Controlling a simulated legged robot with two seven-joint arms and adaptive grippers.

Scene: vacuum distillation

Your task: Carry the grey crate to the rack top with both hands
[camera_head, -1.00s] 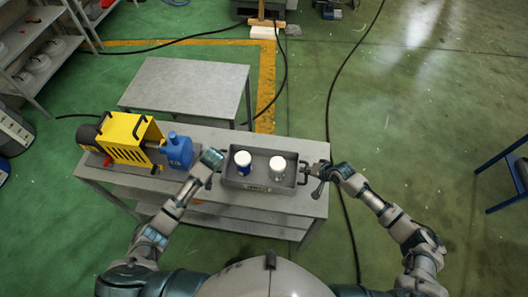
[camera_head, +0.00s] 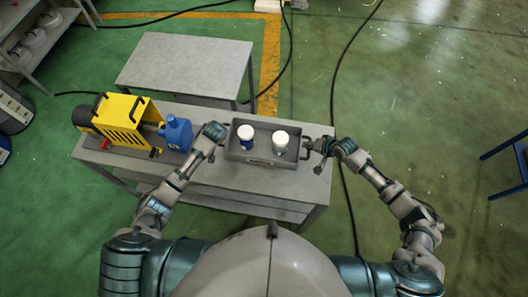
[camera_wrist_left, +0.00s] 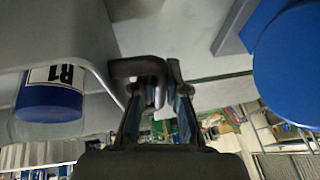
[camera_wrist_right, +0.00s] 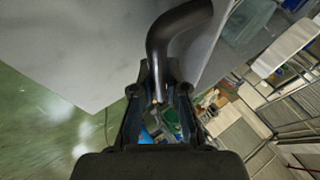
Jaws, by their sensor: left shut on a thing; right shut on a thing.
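The grey crate (camera_head: 262,162) is over the right part of a grey bench (camera_head: 215,178) in the head view. It looks level and holds two jars, one with a blue body (camera_head: 247,140) and one pale with a white cap (camera_head: 280,142). My left gripper (camera_head: 222,134) is shut on the crate's left handle (camera_wrist_left: 140,68). My right gripper (camera_head: 309,146) is shut on its right handle (camera_wrist_right: 172,42). I cannot tell whether the crate's base touches the bench. A lower grey table, perhaps the rack top (camera_head: 187,62), stands behind the bench.
Black cables (camera_head: 334,85) cross the green floor. A blue-framed stand (camera_head: 505,165) is at the far right. The table behind is bare.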

